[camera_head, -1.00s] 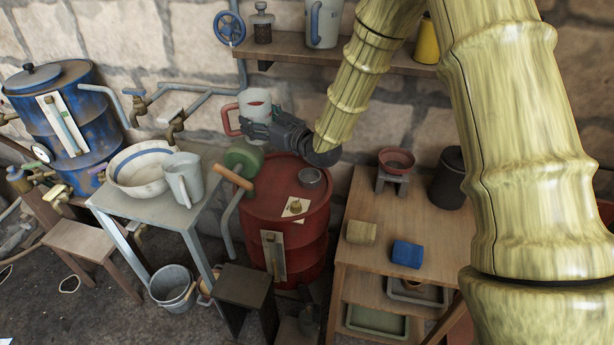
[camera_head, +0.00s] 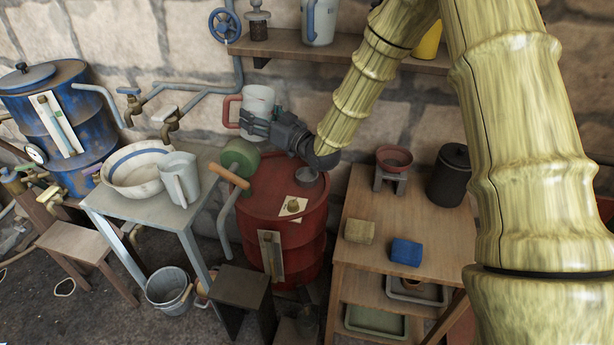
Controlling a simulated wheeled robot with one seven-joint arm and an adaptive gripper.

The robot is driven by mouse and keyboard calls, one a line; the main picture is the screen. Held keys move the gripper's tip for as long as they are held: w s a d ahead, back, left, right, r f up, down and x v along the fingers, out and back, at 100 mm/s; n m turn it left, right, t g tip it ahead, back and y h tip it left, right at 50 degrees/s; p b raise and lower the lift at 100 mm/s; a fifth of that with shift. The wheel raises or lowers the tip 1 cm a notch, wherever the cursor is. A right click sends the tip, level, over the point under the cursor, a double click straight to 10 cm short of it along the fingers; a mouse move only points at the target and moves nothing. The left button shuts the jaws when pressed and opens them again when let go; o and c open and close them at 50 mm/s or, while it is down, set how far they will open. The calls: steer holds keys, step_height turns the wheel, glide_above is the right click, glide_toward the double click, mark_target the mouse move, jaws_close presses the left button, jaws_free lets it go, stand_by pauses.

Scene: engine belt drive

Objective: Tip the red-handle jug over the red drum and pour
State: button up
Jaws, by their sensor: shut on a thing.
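My gripper (camera_head: 270,131) is shut on the red-handle jug (camera_head: 257,102), a whitish jug whose red handle (camera_head: 230,111) points left. The jug is tilted a little and held in the air, above and behind the left part of the red drum (camera_head: 265,200). The drum stands on the floor between the grey table and the wooden bench. A round opening (camera_head: 308,173) shows at the right of the drum's top, with a pale tag (camera_head: 293,207) in front of it. The jug's contents are hidden now.
A grey table (camera_head: 170,218) holds a bowl (camera_head: 140,170) and a grey jug (camera_head: 180,178). A wooden bench (camera_head: 385,222) stands right. A shelf (camera_head: 345,52) is above.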

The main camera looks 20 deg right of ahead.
mark_target(270, 119)
steer(key=shift+d+f+m+t+b, duration=0.2)
steer(key=shift+d+f+m+b, duration=0.1)
steer(key=shift+f+m, duration=0.15)
steer(key=shift+d+f+m+t+b, duration=0.2)
steer(key=shift+f+m+b, duration=0.15)
steer(key=shift+f, duration=0.2)
steer(key=shift+d+m, duration=0.15)
steer(key=shift+m, duration=0.25)
steer(key=shift+d+f+m+t+b, duration=0.15)
steer(key=shift+d+m+t+b, duration=0.1)
steer(key=shift+d+m+t, duration=0.35)
steer(key=shift+d+f+m+t+b, duration=0.15)
steer(key=shift+m+t+b, duration=0.15)
steer(key=shift+m, duration=0.5)
steer(key=shift+d+m+t+h, duration=0.1)
steer(key=shift+m+t+h, duration=0.3)
steer(key=shift+m, duration=0.2)
steer(key=shift+f+m+t+h+b, duration=0.1)
steer(key=shift+m+t+h+b, duration=0.35)
steer(key=shift+m, duration=0.85)
steer(key=shift+f+m+t, duration=0.1)
steer(key=shift+m+t, duration=0.15)
steer(key=shift+m, duration=0.25)
steer(key=shift+r+m+h, duration=0.3)
steer(key=shift+m+h, duration=0.05)
steer(key=shift+m, duration=0.05)
steer(key=shift+d+r+m+t+h, duration=0.1)
steer(key=shift+r+m+t+h, duration=0.35)
steer(key=shift+m, duration=0.45)
